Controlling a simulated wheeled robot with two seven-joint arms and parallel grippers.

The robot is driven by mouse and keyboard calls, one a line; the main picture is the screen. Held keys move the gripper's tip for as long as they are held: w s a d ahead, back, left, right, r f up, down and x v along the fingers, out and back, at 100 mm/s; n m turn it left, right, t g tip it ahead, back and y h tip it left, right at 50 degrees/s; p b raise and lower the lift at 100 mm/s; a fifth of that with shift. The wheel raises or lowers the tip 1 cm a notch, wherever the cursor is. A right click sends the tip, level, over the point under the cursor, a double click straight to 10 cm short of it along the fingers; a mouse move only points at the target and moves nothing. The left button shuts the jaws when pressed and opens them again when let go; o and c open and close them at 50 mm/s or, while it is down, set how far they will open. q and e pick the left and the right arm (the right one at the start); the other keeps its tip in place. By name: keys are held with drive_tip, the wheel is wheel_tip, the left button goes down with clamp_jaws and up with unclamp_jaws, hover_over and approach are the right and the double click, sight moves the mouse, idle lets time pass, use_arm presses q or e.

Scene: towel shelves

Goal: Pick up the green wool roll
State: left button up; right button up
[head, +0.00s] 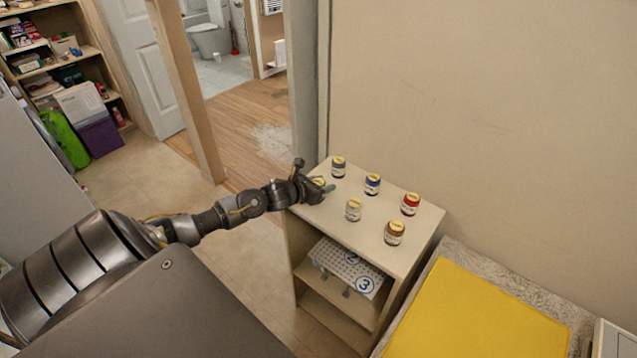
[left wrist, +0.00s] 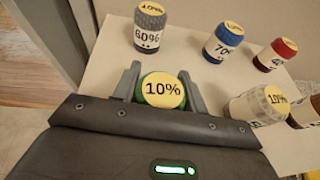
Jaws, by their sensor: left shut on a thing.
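The green wool roll (left wrist: 143,97) has a yellow top reading 10%. It stands near the left edge of the shelf top (head: 384,265). My left gripper (head: 325,188) has its fingers on either side of it and is shut on it; in the left wrist view the gripper (left wrist: 160,88) shows both fingers against its sides. In the head view the roll (head: 319,182) is mostly hidden by the gripper, with only part of its yellow top showing. I cannot tell whether the roll is lifted. My right gripper is not in view.
A grey roll (head: 338,167), a blue roll (head: 372,184), a red roll (head: 410,204), a white roll (head: 353,210) and a brown roll (head: 395,233) stand close by on the same top. A wall rises behind. A yellow surface (head: 478,315) lies at the lower right.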

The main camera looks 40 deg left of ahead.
use_arm(q)
drive_tip(key=shift+r, duration=0.15)
drive_tip(key=shift+r+b, duration=0.2)
drive_tip(key=shift+b, duration=0.1)
wheel_tip(320, 180, up, 2)
drive_tip(key=shift+r+b, duration=0.25)
drive_tip(key=shift+b, duration=0.55)
drive_tip(key=s+a+r, duration=0.3)
drive_tip(key=s+r, duration=0.7)
drive_tip(key=s, duration=0.3)
drive_tip(key=shift+s+a, duration=0.25)
drive_tip(key=shift+a, duration=0.1)
drive_tip(key=shift+f, duration=0.1)
